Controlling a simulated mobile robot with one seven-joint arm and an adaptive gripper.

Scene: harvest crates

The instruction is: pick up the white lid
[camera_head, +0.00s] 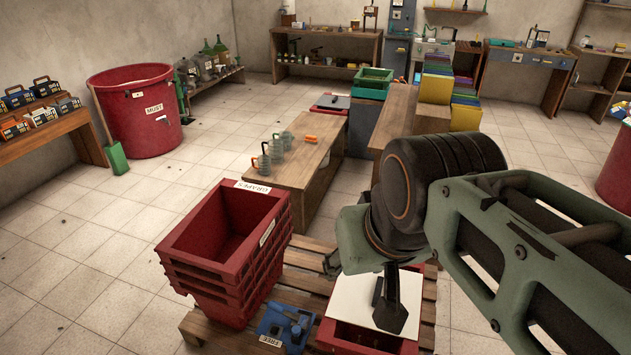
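The white lid (352,302) is a flat pale panel over a low red crate (365,343) on the wooden pallet, at the lower middle of the view. My gripper (390,316) is dark and points down in front of the lid, overlapping its right half in the picture. I cannot tell whether it touches the lid or is just above it. Its fingers overlap from this angle, so their opening does not show. The lid's far right part is hidden behind my gripper and arm.
A stack of red crates (187,276) stands on the pallet (427,312) left of the lid. A blue box (272,323) with a label sits between them. A wooden bench (290,176) with jugs lies beyond. Tiled floor (80,290) is clear at left.

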